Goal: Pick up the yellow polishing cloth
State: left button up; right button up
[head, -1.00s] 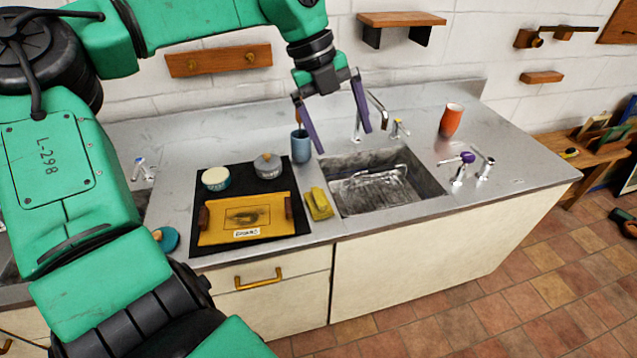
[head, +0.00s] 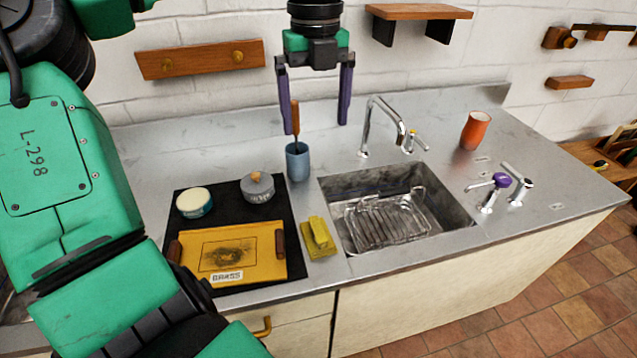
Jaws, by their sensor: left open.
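The yellow polishing cloth (head: 319,236) lies folded on the grey counter, between the black mat and the sink. It looks like a small yellow pad with a brighter yellow fold or piece on top. My left gripper (head: 315,128) is open and empty, pointing down, behind and well above the cloth. My right gripper is not in view.
A black mat (head: 182,222) holds a yellow tray labelled "BRASS" (head: 262,264), a cream-topped tin (head: 194,203) and a grey lidded pot (head: 258,188). The sink (head: 456,207) with a wire rack, a tall tap (head: 368,128) and an orange cup (head: 475,131) are right.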

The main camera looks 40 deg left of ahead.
pick_arm(q)
notch_tip(320, 180, down, 5)
jog(key=b, duration=1.5)
send_over(318, 229)
notch_tip(318, 229, down, 12)
notch_tip(318, 229, down, 12)
jog(key=shift+f+p, duration=0.25)
jog(key=shift+p, duration=0.65)
jog(key=shift+a+f, duration=0.1)
jog(key=shift+f, duration=0.25)
jog(key=c, duration=1.1)
notch_tip(318, 229, up, 20)
jog(key=shift+r+p, duration=0.1)
jog(key=shift+p, duration=0.25)
jog(key=shift+c, duration=0.2)
jog(key=o, duration=0.7)
jog(key=c, duration=0.5)
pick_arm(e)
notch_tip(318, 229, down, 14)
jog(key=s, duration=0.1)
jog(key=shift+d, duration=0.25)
pick_arm(q)
jog(key=shift+c, duration=0.2)
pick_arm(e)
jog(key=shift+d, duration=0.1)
